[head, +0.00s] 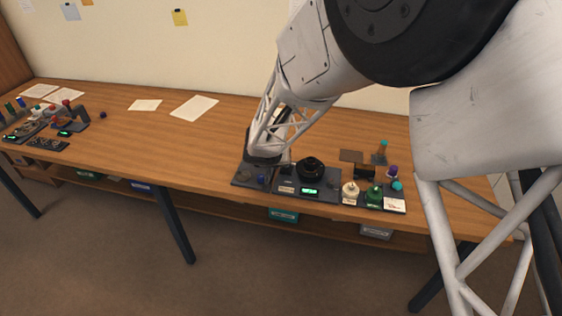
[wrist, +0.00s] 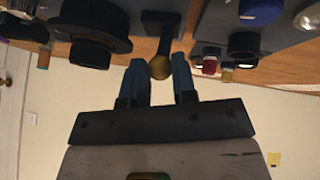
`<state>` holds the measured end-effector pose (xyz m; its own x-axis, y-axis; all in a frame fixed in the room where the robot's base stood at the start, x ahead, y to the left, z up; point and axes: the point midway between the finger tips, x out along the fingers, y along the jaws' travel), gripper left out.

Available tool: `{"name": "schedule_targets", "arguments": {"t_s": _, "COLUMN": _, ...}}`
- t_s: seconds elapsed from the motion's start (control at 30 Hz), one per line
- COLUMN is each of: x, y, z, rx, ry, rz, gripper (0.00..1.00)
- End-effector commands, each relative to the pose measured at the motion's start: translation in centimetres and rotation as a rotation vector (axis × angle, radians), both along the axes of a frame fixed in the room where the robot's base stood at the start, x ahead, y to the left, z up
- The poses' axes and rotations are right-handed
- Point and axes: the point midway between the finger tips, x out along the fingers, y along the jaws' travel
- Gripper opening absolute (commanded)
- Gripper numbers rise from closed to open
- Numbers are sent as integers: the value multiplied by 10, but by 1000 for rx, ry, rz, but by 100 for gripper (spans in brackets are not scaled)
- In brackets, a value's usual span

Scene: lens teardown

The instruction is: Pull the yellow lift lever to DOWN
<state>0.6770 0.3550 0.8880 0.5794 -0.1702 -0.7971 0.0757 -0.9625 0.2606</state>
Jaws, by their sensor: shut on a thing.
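The yellow lift lever shows in the wrist view as a round yellow knob (wrist: 160,67) on a dark stem that joins a dark block (wrist: 160,22). My gripper (wrist: 159,80) has its two blue fingers on either side of the knob and is shut on it. In the head view my gripper (head: 262,163) is low over the left part of the dark station on the bench, and the lever is hidden behind it. I see no readable lever label.
A black round lens-like part (head: 311,167) stands on the station above a lit green display (head: 309,191). Cream (head: 349,193) and green (head: 375,195) bottle-like items stand to its right. The bench (head: 180,135) left of my arm is mostly clear, with loose papers (head: 194,106).

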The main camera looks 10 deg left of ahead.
Motion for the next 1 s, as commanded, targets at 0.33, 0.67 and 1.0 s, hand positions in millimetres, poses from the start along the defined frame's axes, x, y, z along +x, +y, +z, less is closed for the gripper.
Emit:
{"name": "schedule_targets", "arguments": {"t_s": 0.33, "x": -1, "y": 0, "z": 0, "rx": 1, "ry": 0, "rz": 1, "gripper": 27}}
{"name": "schedule_targets", "arguments": {"t_s": 0.67, "x": 0, "y": 0, "z": 0, "rx": 0, "ry": 0, "rz": 0, "gripper": 51}}
{"name": "schedule_targets", "arguments": {"t_s": 1.0, "x": -4, "y": 2, "z": 6, "rx": 1, "ry": -1, "rz": -1, "gripper": 51}}
